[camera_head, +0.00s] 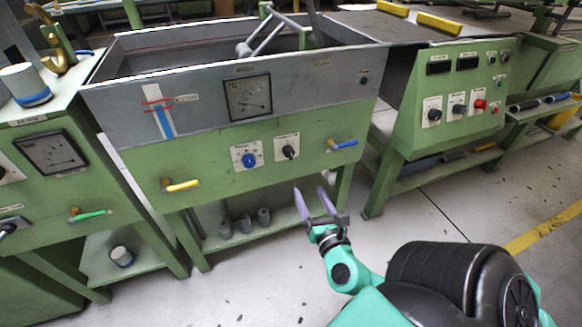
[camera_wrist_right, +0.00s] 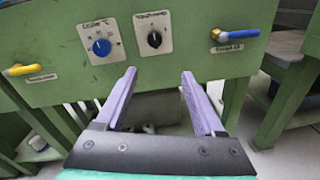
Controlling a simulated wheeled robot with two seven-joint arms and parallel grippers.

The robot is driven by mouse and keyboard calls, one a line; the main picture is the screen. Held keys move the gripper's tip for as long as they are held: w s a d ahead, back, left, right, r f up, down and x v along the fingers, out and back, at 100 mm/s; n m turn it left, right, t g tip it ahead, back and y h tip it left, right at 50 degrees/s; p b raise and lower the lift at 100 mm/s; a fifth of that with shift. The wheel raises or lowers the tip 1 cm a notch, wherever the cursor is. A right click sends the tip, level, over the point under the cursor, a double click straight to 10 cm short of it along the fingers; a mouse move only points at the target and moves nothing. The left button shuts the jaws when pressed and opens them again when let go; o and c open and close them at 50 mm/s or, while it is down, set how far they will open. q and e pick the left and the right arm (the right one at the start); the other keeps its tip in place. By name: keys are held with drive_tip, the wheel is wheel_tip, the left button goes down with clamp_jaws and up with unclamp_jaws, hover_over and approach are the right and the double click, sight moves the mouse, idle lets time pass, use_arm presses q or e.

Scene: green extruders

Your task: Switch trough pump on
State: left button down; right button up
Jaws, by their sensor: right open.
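A black rotary knob (camera_head: 289,152) on a white plate sits on the green front of the trough (camera_head: 180,94). It also shows in the right wrist view (camera_wrist_right: 154,39), under a label that seems to read trough pump. Its exact pointer setting is too small to tell. A blue knob (camera_head: 249,160) on a scaled plate is just left of it; it is also in the wrist view (camera_wrist_right: 102,47). My right gripper (camera_head: 309,194) is open and empty, its purple fingers pointing at the panel below the black knob, apart from it. My left gripper is out of view.
A yellow-handled valve (camera_head: 181,185) and a blue-handled valve (camera_head: 343,145) flank the knobs. Grey cylinders (camera_head: 244,222) stand on the shelf below. A control cabinet (camera_head: 450,100) stands to the right. The floor before the trough is clear.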

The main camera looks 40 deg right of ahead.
sight(291, 158)
drive_tip(key=shift+n, duration=0.3)
drive_tip(key=x, duration=0.4)
drive_tip(key=r+x, duration=0.1)
drive_tip(key=x, duration=0.4)
drive_tip(key=a+p+x, duration=0.1)
drive_tip(key=x, duration=0.4)
drive_tip(key=shift+w+d+r, duration=0.15)
drive_tip(key=shift+w+r, duration=0.1)
drive_tip(key=shift+w, duration=0.15)
clamp_jaws()
